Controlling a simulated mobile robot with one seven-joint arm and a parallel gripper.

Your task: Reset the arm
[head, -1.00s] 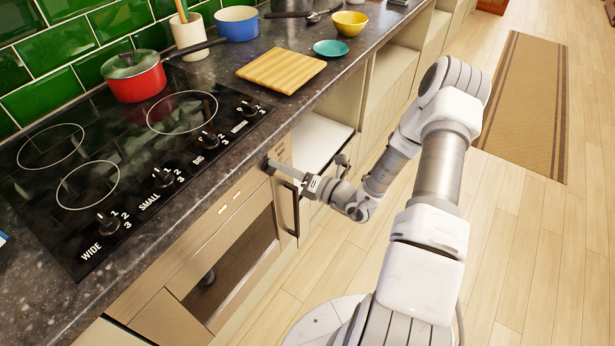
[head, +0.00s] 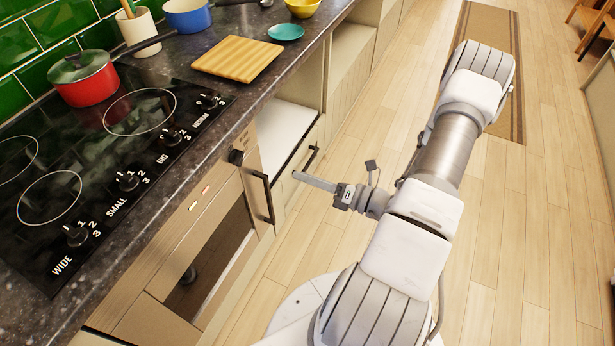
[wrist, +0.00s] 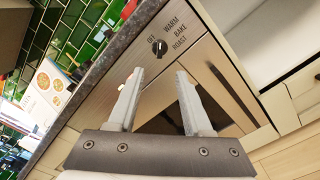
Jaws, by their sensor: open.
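My gripper (head: 318,183) is out in front of the oven, over the wood floor, with my arm bent back to the right. In the wrist view my gripper (wrist: 155,100) shows two fingers spread apart with nothing between them. The oven (head: 215,240) stands below the counter, and its dark door handle (head: 262,197) is to the left of the gripper, apart from it.
The stone counter (head: 215,150) carries the hob (head: 100,150), a red pot (head: 87,85), a cutting board (head: 237,58), a teal dish (head: 285,32) and a yellow bowl (head: 302,8). Floor right of my arm is clear up to the rug (head: 505,100).

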